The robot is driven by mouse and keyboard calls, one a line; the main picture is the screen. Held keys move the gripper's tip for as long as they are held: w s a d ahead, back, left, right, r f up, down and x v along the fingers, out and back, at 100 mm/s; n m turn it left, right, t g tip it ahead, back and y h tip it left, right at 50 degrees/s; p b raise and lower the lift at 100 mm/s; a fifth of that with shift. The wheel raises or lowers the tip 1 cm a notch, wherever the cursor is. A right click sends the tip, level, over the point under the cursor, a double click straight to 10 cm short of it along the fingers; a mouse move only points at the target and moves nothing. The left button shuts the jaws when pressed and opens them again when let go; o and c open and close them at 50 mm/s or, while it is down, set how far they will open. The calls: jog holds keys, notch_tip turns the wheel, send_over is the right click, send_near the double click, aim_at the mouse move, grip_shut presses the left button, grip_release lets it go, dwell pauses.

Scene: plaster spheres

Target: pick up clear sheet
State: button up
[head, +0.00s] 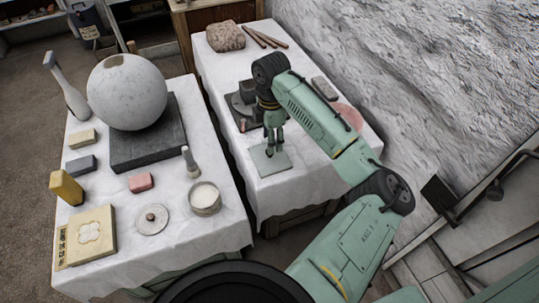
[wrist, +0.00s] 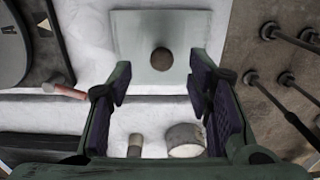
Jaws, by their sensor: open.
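The clear sheet (head: 262,166) is a pale, see-through square plate on the white cloth of the right-hand table, near its left edge. In the wrist view the sheet (wrist: 135,35) lies flat at the top middle, with a round dark knob (wrist: 161,59) on it. My gripper (head: 273,145) hangs pointing down over the sheet in the head view and covers part of it. In the wrist view my gripper (wrist: 160,68) is open and empty, its two dark-padded fingers apart on either side of the knob. I cannot tell how high the fingertips are above the sheet.
A dark turntable-like device (head: 245,104) stands behind my gripper. The left table holds a plaster sphere (head: 127,92) on a dark slab, a small bowl (head: 205,198) and several blocks. A gap separates the tables. A rough plaster wall (head: 440,90) rises on the right.

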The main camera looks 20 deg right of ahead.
jog(key=shift+s+a+f+p, duration=0.1)
jog(key=shift+f+p, duration=0.4)
jog(key=shift+f, duration=0.9)
jog(key=shift+a+f+p, duration=0.1)
jog(key=shift+f+p, duration=0.35)
jog(key=shift+f, duration=0.9)
jog(key=shift+c, duration=0.3)
grip_shut()
